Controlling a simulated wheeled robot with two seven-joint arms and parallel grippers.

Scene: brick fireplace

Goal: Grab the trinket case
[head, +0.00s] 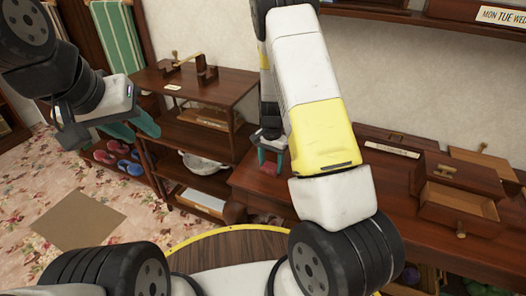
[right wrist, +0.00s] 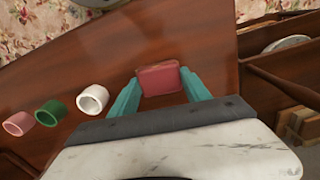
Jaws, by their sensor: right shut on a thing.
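The trinket case, a small dark-pink box with rounded corners (right wrist: 159,79), is between the teal fingertips of my right gripper (right wrist: 160,92) in the right wrist view. The right gripper is shut on it, just over the brown wooden table (right wrist: 150,50); I cannot tell whether the case touches the wood. In the head view my right gripper (head: 271,163) points down at the table, partly hidden by my own arm. My left gripper (head: 133,125) is at the upper left, its teal fingers apart and empty, away from the table.
A white ring-like cup (right wrist: 92,99), a green one (right wrist: 50,113) and a pink one (right wrist: 18,123) lie left of the case. A box with an open drawer (head: 457,207) stands at the right. A shelf unit (head: 195,85) with a bowl (head: 203,163) stands behind.

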